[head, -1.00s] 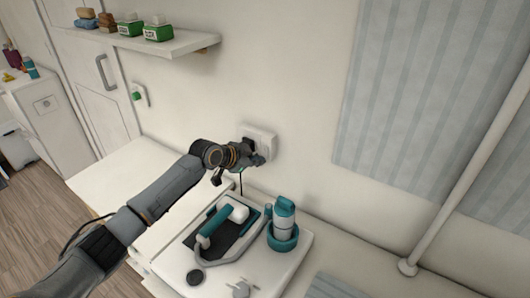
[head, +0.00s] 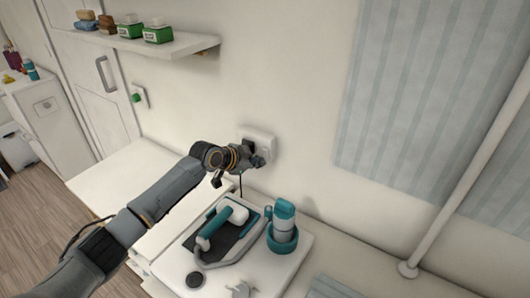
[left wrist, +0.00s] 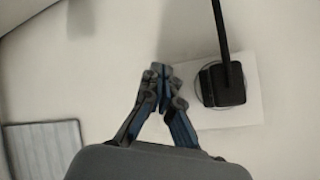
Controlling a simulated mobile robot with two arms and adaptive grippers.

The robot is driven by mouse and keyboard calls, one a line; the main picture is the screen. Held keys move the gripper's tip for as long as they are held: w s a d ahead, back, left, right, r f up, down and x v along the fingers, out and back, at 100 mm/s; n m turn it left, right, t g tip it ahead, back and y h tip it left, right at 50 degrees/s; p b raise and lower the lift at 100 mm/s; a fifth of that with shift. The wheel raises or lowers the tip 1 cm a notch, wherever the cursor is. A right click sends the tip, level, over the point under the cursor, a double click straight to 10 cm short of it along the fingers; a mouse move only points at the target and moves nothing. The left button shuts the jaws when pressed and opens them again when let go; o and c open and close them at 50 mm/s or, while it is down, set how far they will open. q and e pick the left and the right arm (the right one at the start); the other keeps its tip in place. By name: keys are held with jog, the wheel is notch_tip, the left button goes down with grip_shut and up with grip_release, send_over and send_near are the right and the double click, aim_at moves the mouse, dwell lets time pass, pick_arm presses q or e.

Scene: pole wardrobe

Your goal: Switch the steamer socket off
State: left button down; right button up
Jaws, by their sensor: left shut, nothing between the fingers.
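The steamer socket (head: 268,138) is a white plate on the wall above the counter. In the left wrist view it is the pale plate (left wrist: 245,117) with a black plug (left wrist: 221,84) in it and a cord running from the plug. My left gripper (head: 259,160) is shut and empty in front of the plate's lower part. In the left wrist view its fingertips (left wrist: 160,72) are together at the plate's edge, beside the plug. I cannot tell whether they touch the plate. The switch is not clearly visible. My right gripper is not in view.
Below the socket, a teal-handled steamer (head: 215,228) lies on a dark pad, beside a teal and white bottle (head: 284,222) in a teal holder. A wall shelf (head: 185,46) with boxes is above left. A white pole (head: 470,180) stands at the right.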

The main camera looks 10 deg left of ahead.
pick_arm(q)
jog(key=s+a+p, duration=0.2)
jog(key=s+p, duration=0.2)
jog(key=s, duration=0.2)
dwell(0.3)
jog(key=shift+a, duration=0.15)
dwell(0.4)
